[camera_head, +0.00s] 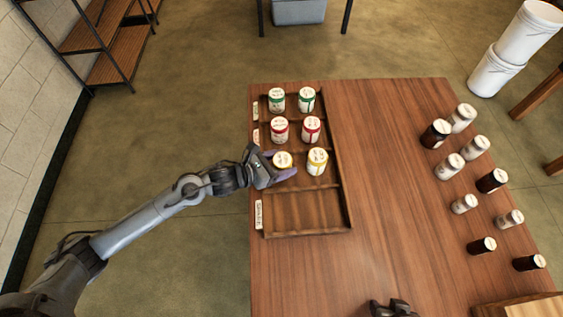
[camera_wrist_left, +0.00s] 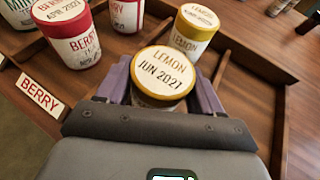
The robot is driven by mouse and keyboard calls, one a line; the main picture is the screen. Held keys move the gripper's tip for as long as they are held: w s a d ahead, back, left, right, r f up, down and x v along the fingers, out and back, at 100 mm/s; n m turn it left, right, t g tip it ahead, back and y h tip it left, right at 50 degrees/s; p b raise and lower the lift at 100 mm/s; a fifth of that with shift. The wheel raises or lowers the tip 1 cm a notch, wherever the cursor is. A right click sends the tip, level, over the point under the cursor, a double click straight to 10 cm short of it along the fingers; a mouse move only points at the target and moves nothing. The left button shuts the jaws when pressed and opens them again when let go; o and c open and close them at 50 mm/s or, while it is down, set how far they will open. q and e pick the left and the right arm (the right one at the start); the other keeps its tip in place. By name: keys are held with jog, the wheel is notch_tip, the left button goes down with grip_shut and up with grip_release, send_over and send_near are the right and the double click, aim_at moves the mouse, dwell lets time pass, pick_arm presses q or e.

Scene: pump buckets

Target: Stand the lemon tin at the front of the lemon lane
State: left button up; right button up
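The lemon tin (camera_head: 282,160), white with a yellow rim, stands upright at the left, label-side end of the lemon lane. Its lid (camera_wrist_left: 162,72) reads LEMON JUN 2027 in the left wrist view. My left gripper (camera_head: 281,165) has one finger on each side of this tin; I cannot tell whether the fingers press on it. A second lemon tin (camera_head: 317,162) stands upright to its right in the same lane, and it also shows in the left wrist view (camera_wrist_left: 194,30). My right gripper (camera_head: 394,308) shows only partly at the bottom edge, its fingers unclear.
The wooden lane tray (camera_head: 345,215) has low dividers. Red-rimmed berry tins (camera_head: 280,131) and green-rimmed tins (camera_head: 277,100) fill the lanes above. The lowest lane is empty. Several white and dark jars (camera_head: 450,167) stand on the right of the table; its middle is clear.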

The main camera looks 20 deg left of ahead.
pick_arm(q)
jog(key=o, duration=0.4)
